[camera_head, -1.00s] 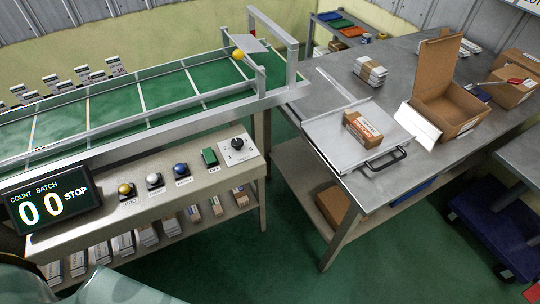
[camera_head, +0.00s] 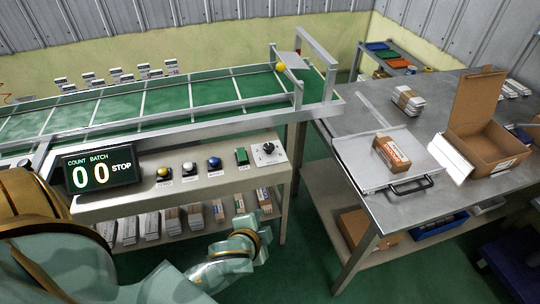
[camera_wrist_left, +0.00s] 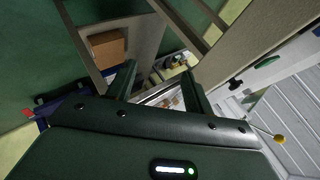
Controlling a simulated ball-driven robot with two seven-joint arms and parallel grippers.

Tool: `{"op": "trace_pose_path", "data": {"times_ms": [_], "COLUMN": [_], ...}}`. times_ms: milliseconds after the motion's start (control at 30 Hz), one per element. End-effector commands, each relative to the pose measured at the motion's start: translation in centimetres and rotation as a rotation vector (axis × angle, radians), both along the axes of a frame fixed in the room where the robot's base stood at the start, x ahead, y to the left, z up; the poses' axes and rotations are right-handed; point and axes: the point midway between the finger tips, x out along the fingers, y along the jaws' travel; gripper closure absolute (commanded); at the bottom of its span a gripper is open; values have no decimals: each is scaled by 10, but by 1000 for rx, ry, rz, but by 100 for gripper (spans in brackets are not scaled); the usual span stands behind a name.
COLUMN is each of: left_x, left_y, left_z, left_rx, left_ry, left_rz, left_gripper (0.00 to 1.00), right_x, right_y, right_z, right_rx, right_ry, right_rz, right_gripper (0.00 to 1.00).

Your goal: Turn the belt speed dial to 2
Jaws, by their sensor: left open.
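The belt speed dial (camera_head: 268,148) is a black knob on a white plate at the right end of the control panel (camera_head: 130,184). Its pointer setting is too small to read. In the left wrist view the dark knob (camera_wrist_left: 235,84) shows right of the fingers, apart from them. My left arm comes in from the lower left, its wrist low in front of the panel; its fingertips are not clear in the head view. In the left wrist view my left gripper (camera_wrist_left: 158,84) is open, with nothing between its fingers. My right gripper is not in view.
A green switch (camera_head: 241,156), blue button (camera_head: 214,163), white button (camera_head: 189,168) and yellow button (camera_head: 163,173) sit left of the dial. The display (camera_head: 101,170) reads 0 0 STOP. The conveyor (camera_head: 170,101) runs behind; a steel table (camera_head: 356,206) stands right.

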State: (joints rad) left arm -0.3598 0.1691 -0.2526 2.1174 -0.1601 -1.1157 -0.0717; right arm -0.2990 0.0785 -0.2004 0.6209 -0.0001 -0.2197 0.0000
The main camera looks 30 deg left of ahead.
Motion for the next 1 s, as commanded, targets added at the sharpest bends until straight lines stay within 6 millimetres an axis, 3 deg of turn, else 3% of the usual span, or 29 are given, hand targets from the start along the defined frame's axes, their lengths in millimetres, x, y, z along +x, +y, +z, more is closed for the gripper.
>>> {"op": "trace_pose_path", "data": {"times_ms": [33,100,167,200,300,333,433,500,533,567,633,667,733,767,800,900,1000], "left_x": [32,73,102,115,124,121,105,100,101,105,123,134,159,169,179,191,191], "left_y": [-14,-44,-81,-111,-188,-209,-263,-274,-271,-262,-221,-196,-127,-95,-54,30,80], "left_z": [46,109,165,201,265,275,278,254,241,226,196,187,179,181,188,215,239], "left_rx": [34,96,162,219,401,467,717,911,994,1077,1251,1313,1406,-1406,-1380,-1319,-1275], "left_ry": [-141,-364,-577,-726,-1061,-1147,-1362,-1414,-1404,-1373,-1211,-1104,-788,632,429,38,-193], "left_rz": [-71,-205,-355,-478,-826,-942,-1370,-1693,-1835,-1978,-2302,-2430,-2674,2714,2729,2780,2823], "left_gripper": [48,48,48,48,48,48,48,48,48,48,48,48,48,48,48,48,48], "right_x": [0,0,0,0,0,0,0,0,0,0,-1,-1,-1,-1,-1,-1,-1], "right_y": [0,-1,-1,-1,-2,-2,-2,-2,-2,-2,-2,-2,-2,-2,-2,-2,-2], "right_z": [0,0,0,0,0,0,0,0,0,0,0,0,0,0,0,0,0], "right_rx": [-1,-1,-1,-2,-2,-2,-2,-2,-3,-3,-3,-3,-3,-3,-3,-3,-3], "right_ry": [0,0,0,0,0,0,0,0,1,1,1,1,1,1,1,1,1], "right_rz": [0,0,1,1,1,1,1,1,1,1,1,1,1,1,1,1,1], "right_gripper": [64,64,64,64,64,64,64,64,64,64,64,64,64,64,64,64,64]}}
